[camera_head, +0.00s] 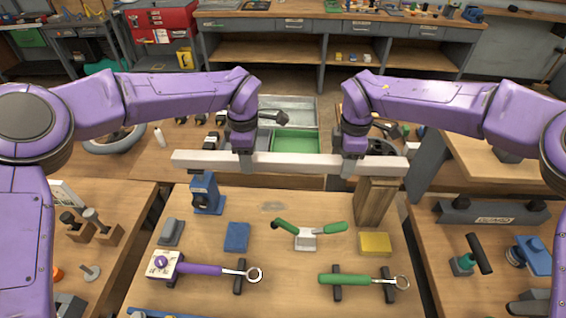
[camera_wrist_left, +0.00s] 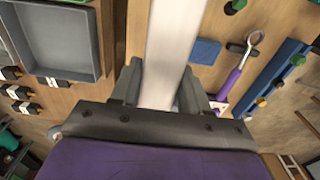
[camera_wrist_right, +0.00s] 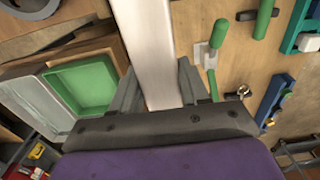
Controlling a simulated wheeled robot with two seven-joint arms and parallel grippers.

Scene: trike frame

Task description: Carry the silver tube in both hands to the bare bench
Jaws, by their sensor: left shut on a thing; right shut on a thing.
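The silver tube (camera_head: 295,163) is a long square bar lying level across the head view, above the back part of the near bench. My left gripper (camera_head: 245,164) is shut on it left of its middle. My right gripper (camera_head: 349,167) is shut on it nearer its right end. In the left wrist view the tube (camera_wrist_left: 174,50) runs between the two fingers, and in the right wrist view the tube (camera_wrist_right: 148,50) does the same. A blue stand (camera_head: 206,192) is below its left part and a wooden block (camera_head: 375,201) below its right end; I cannot tell whether they touch it.
The near bench (camera_head: 275,265) holds a purple-handled tool (camera_head: 200,269), a green-handled tool (camera_head: 355,280), a green clamp (camera_head: 308,232), a blue block (camera_head: 237,237) and a yellow block (camera_head: 375,244). Grey and green trays (camera_head: 296,141) lie behind the tube. A long workbench (camera_head: 320,15) stands at the back.

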